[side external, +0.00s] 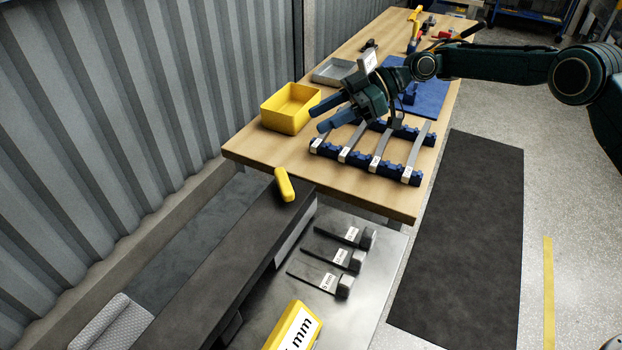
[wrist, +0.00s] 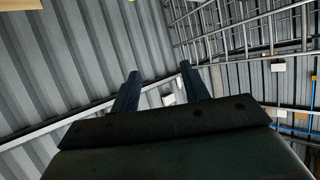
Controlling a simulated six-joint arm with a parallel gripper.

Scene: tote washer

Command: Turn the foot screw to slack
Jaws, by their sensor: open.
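I cannot make out a foot screw in either view. My gripper (side external: 316,118) is in the air above the wooden bench, with its two blue fingers spread apart and nothing between them. The fingers point left towards the corrugated wall, near the yellow bin. In the wrist view my gripper (wrist: 160,71) also shows open and empty, facing the grey wall and metal racking.
The wooden bench (side external: 260,159) holds a yellow bin (side external: 289,108), a grey tray (side external: 334,71) and a blue rack (side external: 329,150) with several labelled strips. In front, a yellow block (side external: 285,184) rests on a dark beam (side external: 215,263). Dark floor mat (side external: 470,220) lies clear at right.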

